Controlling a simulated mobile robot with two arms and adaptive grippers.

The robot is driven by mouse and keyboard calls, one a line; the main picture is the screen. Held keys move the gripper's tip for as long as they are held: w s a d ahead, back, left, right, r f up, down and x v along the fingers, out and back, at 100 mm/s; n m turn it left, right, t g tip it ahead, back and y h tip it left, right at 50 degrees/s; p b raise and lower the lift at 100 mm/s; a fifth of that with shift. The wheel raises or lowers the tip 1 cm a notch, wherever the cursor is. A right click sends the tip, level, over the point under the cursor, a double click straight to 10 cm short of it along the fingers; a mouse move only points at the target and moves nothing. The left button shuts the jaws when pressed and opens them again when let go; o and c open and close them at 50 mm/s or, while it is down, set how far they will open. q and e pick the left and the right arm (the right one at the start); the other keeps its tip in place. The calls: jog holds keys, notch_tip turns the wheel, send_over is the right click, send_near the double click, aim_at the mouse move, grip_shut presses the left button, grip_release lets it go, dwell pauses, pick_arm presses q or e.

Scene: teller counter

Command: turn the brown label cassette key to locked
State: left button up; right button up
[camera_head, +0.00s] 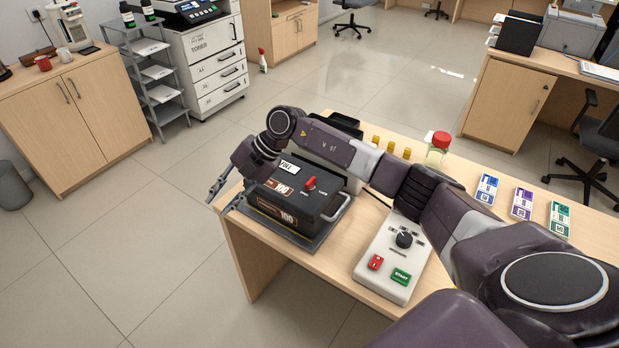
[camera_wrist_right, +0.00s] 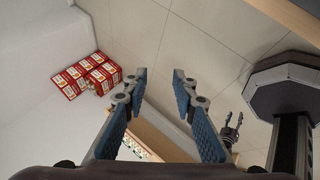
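The black cassette (camera_head: 318,208) with brown "100" labels lies on a dark tray at the counter's left end. A red key (camera_head: 310,183) stands in its top, with small white print on either side; I cannot tell its exact setting.
A white control box (camera_head: 393,265) with a black knob and red and green buttons sits right of the cassette. A red-capped bottle (camera_head: 437,150) and several banknote bundles (camera_head: 522,203) lie farther right.

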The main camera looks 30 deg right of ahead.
jog(key=d+r+m+g+h, duration=0.15)
jog(key=d+h, duration=0.35)
jog(key=d, duration=0.8)
notch_tip(320, 180, up, 3)
jog(key=m+g+h, duration=0.1)
jog(key=m+h, duration=0.2)
send_over(310, 180)
jog(key=shift+s+d+f+n, duration=0.1)
jog(key=shift+s+f+n, duration=0.05)
jog(key=shift+n, duration=0.1)
notch_tip(310, 180, down, 8)
jog(key=shift+r+p, duration=0.15)
jog(key=shift+p, duration=0.75)
jog(key=shift+c, duration=0.5)
grip_shut()
